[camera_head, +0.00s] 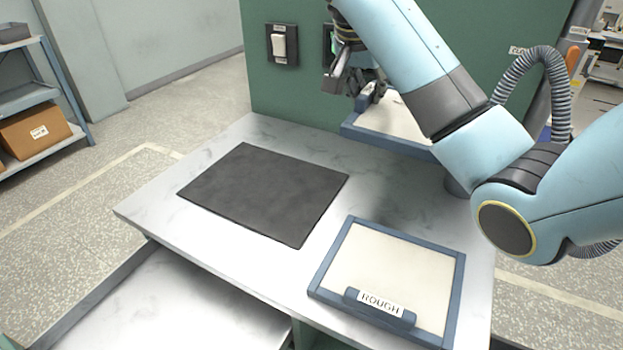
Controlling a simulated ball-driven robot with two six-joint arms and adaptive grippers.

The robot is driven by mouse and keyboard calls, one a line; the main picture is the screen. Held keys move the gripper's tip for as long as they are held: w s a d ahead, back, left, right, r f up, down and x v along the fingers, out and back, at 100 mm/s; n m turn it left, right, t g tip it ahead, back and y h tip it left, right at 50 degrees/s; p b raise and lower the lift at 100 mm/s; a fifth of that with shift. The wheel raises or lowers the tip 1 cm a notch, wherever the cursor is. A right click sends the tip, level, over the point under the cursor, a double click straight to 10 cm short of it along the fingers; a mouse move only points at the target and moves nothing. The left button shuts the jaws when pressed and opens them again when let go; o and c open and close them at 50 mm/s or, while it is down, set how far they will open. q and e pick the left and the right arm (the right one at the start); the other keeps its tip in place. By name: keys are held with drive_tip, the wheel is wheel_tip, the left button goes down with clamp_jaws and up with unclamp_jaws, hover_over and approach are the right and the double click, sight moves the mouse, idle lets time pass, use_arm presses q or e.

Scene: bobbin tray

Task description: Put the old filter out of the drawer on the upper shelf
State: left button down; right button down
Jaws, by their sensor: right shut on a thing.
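My right gripper (350,84) is at the back of the table, in front of the green panel and by the left end of the rear blue-framed tray (372,138). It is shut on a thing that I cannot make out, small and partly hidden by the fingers. My left gripper is out of view. I cannot make out an old filter. A pale flat surface (165,305) sits below the table's front left edge; I cannot tell whether it is a drawer. A shelf rack (28,98) stands at the far left.
A dark mat (262,190) lies flat on the marbled table (152,205). A blue-framed tray marked ROUGH (385,275) sits at the front right. A switch (283,45) is on the green panel (300,90). A cardboard box (35,130) is on the rack.

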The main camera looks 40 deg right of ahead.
wheel_tip(320, 180, down, 17)
drive_tip(key=shift+s+r, duration=0.1)
drive_tip(key=shift+s, duration=0.05)
drive_tip(key=c, duration=1.2)
unclamp_jaws()
drive_tip(key=shift+r, duration=0.1)
